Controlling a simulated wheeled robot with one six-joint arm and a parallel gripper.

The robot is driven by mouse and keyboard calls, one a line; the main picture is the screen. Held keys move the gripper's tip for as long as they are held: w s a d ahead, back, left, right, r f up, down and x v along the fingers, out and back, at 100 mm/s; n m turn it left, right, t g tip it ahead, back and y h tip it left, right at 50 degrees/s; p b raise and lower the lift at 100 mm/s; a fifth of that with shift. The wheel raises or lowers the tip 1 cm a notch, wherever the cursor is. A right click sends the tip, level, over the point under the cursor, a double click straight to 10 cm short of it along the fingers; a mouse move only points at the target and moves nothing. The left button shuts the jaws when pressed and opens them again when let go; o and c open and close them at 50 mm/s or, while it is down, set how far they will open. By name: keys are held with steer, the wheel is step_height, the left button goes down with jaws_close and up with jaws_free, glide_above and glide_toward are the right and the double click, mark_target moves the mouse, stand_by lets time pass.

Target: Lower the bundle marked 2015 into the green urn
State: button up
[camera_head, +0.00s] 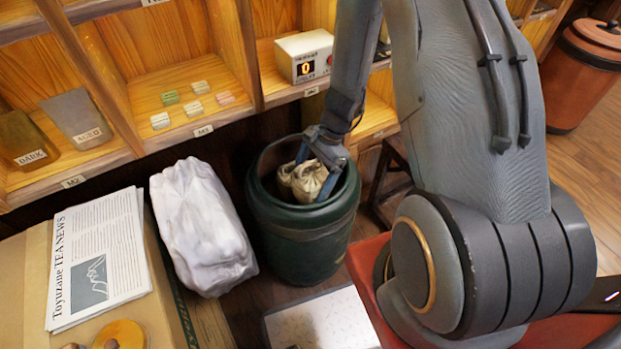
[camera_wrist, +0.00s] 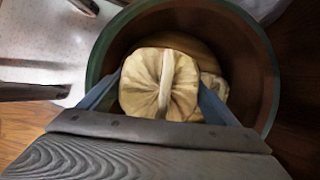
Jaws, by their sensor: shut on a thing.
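The green urn (camera_head: 300,238) stands open on the floor below the shelves; its rim (camera_wrist: 270,62) rings the wrist view. My gripper (camera_head: 316,184) reaches down into its mouth and is shut on a pale cloth bundle (camera_head: 310,178) with a gathered top. In the wrist view this bundle (camera_wrist: 138,90) sits between my two blue fingers (camera_wrist: 158,100), inside the rim's outline. More pale wrapped cloth (camera_wrist: 213,88) shows behind it inside the urn. No 2015 mark is legible on the held bundle. Its underside is hidden, so I cannot tell whether it rests on anything.
A white wrapped bag (camera_head: 202,228) stands close left of the urn. A newspaper (camera_head: 98,258) lies on a carton at left. A shelf with small blocks and a counter box (camera_head: 304,56) is behind. A pale metal plate (camera_head: 322,322) lies in front.

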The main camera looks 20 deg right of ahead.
steer(key=shift+f+b, duration=2.85)
steer(key=shift+f, duration=0.75)
steer(key=shift+f+b, duration=1.05)
steer(key=shift+f, duration=0.25)
steer(key=o, duration=1.5)
steer(key=shift+c, duration=0.2)
steer(key=shift+s, duration=0.1)
